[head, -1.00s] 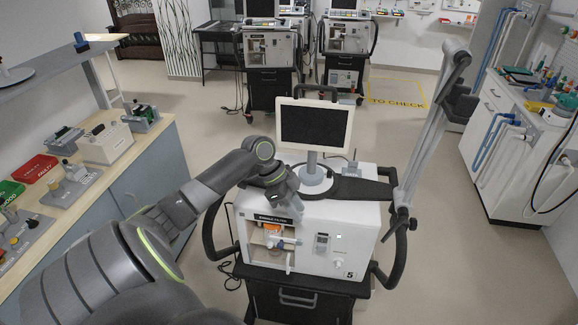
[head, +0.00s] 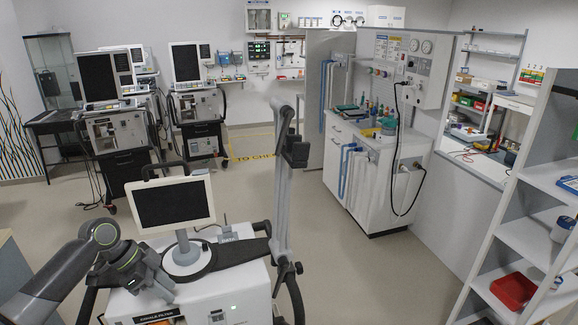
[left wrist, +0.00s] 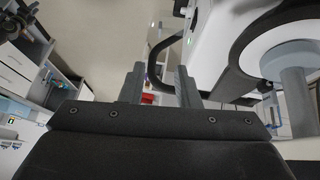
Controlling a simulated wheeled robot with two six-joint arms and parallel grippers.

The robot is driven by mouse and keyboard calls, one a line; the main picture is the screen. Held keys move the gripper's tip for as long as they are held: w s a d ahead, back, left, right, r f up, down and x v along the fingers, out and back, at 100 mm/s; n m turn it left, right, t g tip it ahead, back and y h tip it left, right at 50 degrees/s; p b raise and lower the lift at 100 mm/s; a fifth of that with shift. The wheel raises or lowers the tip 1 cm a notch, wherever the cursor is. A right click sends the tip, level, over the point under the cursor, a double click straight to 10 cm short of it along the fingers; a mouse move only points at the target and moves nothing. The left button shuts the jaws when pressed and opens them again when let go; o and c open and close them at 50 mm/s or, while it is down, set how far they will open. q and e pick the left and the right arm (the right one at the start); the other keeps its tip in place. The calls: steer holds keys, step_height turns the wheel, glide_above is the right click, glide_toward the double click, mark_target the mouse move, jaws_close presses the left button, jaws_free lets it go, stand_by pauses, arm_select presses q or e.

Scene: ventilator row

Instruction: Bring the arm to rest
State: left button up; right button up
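My left arm (head: 60,275) comes in from the left in the head view, bent at a joint with a green ring beyond it. My left gripper (head: 160,288) is at the near left top of the white ventilator (head: 235,285), beside its screen's round base; I cannot tell whether they touch. In the left wrist view the gripper's two fingers (left wrist: 160,88) stand apart with nothing between them. The ventilator's black screen (head: 173,203) stands upright, and its lower front is cut off. My right gripper is not in view.
A grey jointed arm (head: 284,190) rises from the ventilator's right side. More ventilators (head: 118,135) stand behind at left. A white cabinet (head: 365,175) is at centre right, and a shelf unit (head: 530,235) with a red bin (head: 513,291) at right. The floor between is clear.

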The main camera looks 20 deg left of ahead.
arm_select(q)
steer(key=s+d+f+n+y, duration=0.3)
steer(key=s+d+f, duration=0.6)
steer(key=s+f, duration=0.35)
steer(key=s+d+r+n+t+y, duration=0.15)
steer(key=s+n+y, duration=0.25)
steer(key=s+n, duration=0.65)
step_height(320, 180, down, 30)
steer(key=s+a+m+g+b, duration=0.1)
steer(key=s+m+g+b, duration=0.1)
steer(key=b, duration=0.2)
steer(key=s+d+f+b, duration=0.1)
steer(key=s+f+b, duration=0.1)
steer(key=s+f, duration=1.2)
step_height(320, 180, down, 3)
steer(key=shift+s+g, duration=0.35)
steer(key=shift+s, duration=0.05)
